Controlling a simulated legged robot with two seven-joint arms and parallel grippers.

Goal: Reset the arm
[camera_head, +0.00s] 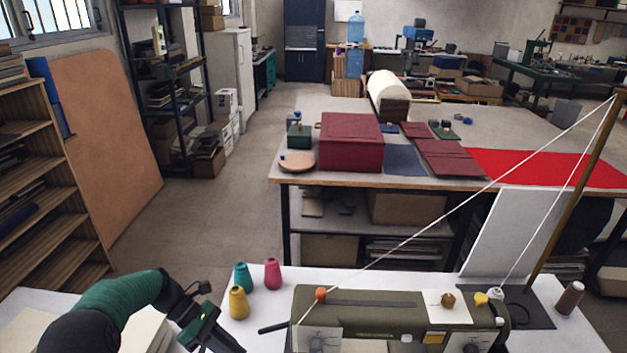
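My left arm comes in from the lower left with a dark green sleeve and a black elbow. My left gripper (212,335) is at its end, over the near white table and left of the olive-green machine (400,306). It points down and right, and its fingertips are not clear at the bottom edge, so I cannot tell whether it is open or shut. No object is seen in it. My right arm and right gripper are not in view.
Teal (242,277), pink (273,274) and yellow (238,303) thread cones stand close to my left gripper. A dark rod (272,327) sticks out left of the machine. White thread runs to a wooden pole (577,190). A worktable (300,172) with a maroon box (350,143) stands beyond.

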